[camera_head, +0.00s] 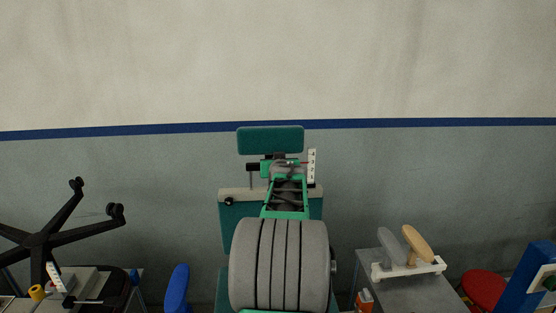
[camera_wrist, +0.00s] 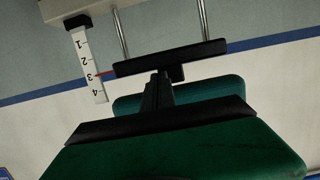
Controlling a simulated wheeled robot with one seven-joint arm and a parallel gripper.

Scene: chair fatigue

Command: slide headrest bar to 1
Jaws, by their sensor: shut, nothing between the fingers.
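The black headrest bar (camera_wrist: 190,55) spans two metal rods in the wrist view. Its red pointer (camera_wrist: 104,74) sits by the 3 on the white scale (camera_wrist: 88,62), marked 1 to 4. That view is turned over, with 4 lowest. The scale also shows in the head view (camera_head: 312,166), with 4 at the top. The teal headrest (camera_head: 270,140) stands above the rig and shows behind my gripper in the wrist view (camera_wrist: 220,89). My gripper (camera_wrist: 157,78) is shut and empty, its black fingers at the bar's middle. I cannot tell whether they touch it.
A grey table (camera_head: 405,293) at the right holds padded armrests. A black wheeled chair base (camera_head: 38,240) lies upturned at the left. A red round seat (camera_head: 485,287) stands at the far right.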

